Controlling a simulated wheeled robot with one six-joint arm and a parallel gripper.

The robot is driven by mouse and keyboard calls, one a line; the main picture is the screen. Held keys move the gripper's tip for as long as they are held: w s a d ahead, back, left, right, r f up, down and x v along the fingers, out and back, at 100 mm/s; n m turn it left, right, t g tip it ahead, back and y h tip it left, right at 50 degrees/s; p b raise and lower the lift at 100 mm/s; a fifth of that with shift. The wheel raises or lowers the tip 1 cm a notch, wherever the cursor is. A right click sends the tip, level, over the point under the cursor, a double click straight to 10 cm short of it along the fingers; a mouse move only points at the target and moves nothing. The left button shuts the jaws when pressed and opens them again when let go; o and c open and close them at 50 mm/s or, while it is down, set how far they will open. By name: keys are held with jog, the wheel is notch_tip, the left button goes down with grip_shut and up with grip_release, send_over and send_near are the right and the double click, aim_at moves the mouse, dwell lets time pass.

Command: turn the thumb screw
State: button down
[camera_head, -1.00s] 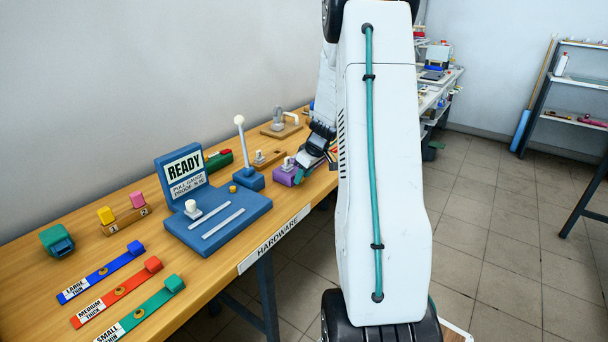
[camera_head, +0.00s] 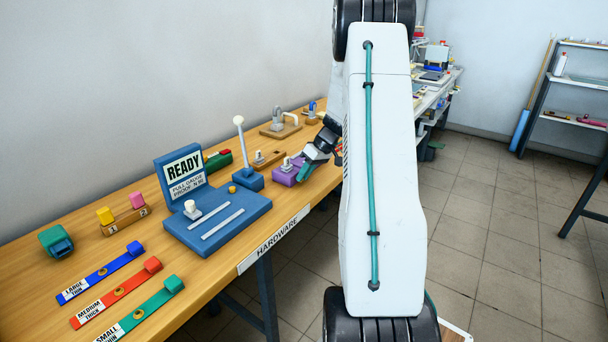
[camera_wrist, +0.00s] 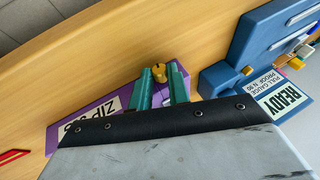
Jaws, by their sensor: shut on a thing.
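A purple block (camera_head: 285,176) with a white label stands on the wooden bench in the head view; it also shows in the wrist view (camera_wrist: 97,113). A small gold knob (camera_wrist: 160,73), which looks like the thumb screw, sits at this block's edge. My gripper (camera_wrist: 162,78) has green fingers, one on each side of the gold knob, and is shut on it. In the head view my gripper (camera_head: 303,172) is at the right side of the purple block, partly hidden by my arm. The finger contact is hard to see there.
A blue gauge stand (camera_head: 218,217) with a READY sign and an upright white-knobbed lever (camera_head: 240,139) stand left of my gripper. Colored strips lie at the front left. A faucet-like fixture (camera_head: 281,125) stands behind.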

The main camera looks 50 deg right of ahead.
jog(key=y, duration=0.3)
jog(key=d+m+y, duration=0.1)
jog(key=shift+f+y, duration=0.3)
jog(key=shift+y, duration=0.1)
dwell(0.5)
jog(key=c, duration=1.3)
grip_release()
